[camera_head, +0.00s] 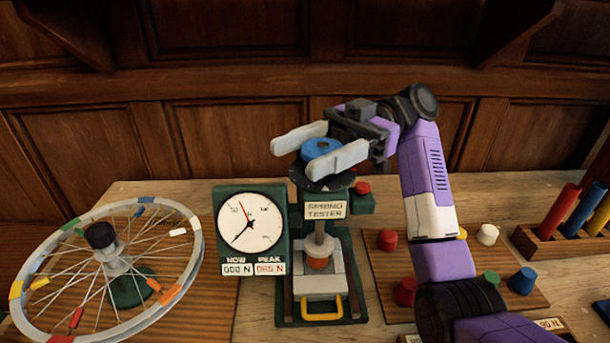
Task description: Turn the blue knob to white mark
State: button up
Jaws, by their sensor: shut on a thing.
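The blue knob (317,148) sits on a dark round dial plate (322,184) at the top of the green spring tester (281,300). My gripper (293,160) reaches in from the right, with one pale finger on the far side of the knob and one on the near side. It is shut on the knob. The fingers hide part of the knob and plate. Small pale specks show on the plate's edge, but I cannot tell which is the white mark, or where the knob points.
A gauge (250,232) with 000 N and 065 N readouts stands left of the tester. A spoked wheel (110,265) is at far left. A pegboard (385,265) with coloured pegs lies right, under my arm. A red button (362,188) sits close beside the dial plate.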

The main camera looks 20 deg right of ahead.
aim_at(337, 139)
jog(key=shift+s+f+n+g+h+b, duration=0.1)
jog(key=shift+f+n+g+h+b, duration=0.1)
jog(key=shift+n+g+b, duration=0.3)
jog(key=shift+s+f+n+g+h+b, duration=0.1)
jog(key=shift+n+g+h+b, duration=0.1)
jog(key=shift+g+b, duration=0.5)
jog(key=shift+r+b, duration=0.15)
jog(key=shift+b, duration=0.15)
jog(key=o, duration=1.4)
jog(key=shift+c, duration=0.2)
jog(key=shift+r, duration=0.1)
jog(key=shift+d, duration=0.1)
jog(key=shift+b+v, duration=1.35)
jog(key=shift+v, duration=2.45)
